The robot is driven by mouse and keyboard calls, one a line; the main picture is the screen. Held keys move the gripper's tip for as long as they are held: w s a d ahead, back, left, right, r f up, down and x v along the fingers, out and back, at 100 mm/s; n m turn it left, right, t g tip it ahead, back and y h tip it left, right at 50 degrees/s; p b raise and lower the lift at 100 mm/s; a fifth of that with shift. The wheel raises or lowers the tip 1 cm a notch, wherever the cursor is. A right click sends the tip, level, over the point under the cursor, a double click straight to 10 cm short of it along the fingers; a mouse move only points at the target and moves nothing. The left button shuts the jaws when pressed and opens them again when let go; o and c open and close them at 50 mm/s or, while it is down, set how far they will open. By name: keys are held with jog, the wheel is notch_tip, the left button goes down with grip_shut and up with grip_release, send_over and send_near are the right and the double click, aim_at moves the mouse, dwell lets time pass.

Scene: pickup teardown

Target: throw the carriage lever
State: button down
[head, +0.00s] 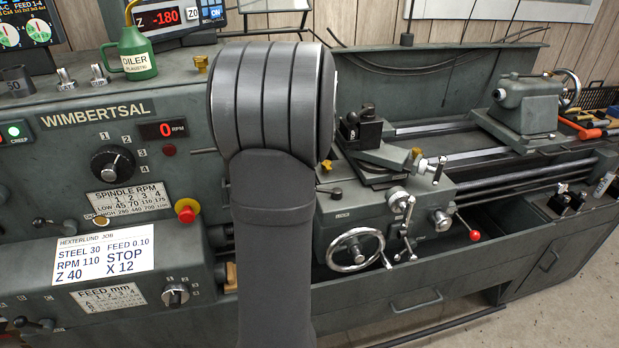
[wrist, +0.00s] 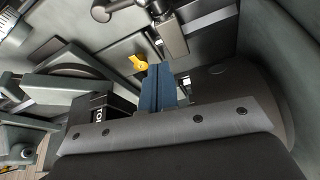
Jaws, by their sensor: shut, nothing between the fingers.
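On the lathe carriage apron (head: 375,220) in the head view, a short lever with a red ball knob (head: 475,235) sticks out at the right end, pointing down to the right. It looks like the carriage lever; no label confirms this. My gripper shows in the wrist view as two blue fingers (wrist: 161,68), shut together with nothing between them. Metal machine parts lie beyond the fingertips; I cannot tell any contact. In the head view my gripper is hidden behind my own arm. I cannot make out the red knob in the wrist view.
The chromed handwheel (head: 356,250) and a cross handle (head: 404,228) stand left of the red knob. The tool post (head: 360,128) rises above the carriage. A red emergency button (head: 187,210) is on the headstock. My arm blocks the chuck area.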

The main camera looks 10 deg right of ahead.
jog(key=shift+s+f+g, duration=0.1)
jog(key=shift+f+g, duration=0.2)
jog(key=shift+f, duration=0.1)
jog(key=f, duration=0.9)
jog(key=shift+w+d, duration=0.1)
jog(key=shift+w, duration=0.2)
jog(key=shift+s+r, duration=0.15)
jog(key=shift+s, duration=0.6)
jog(key=shift+s, duration=0.1)
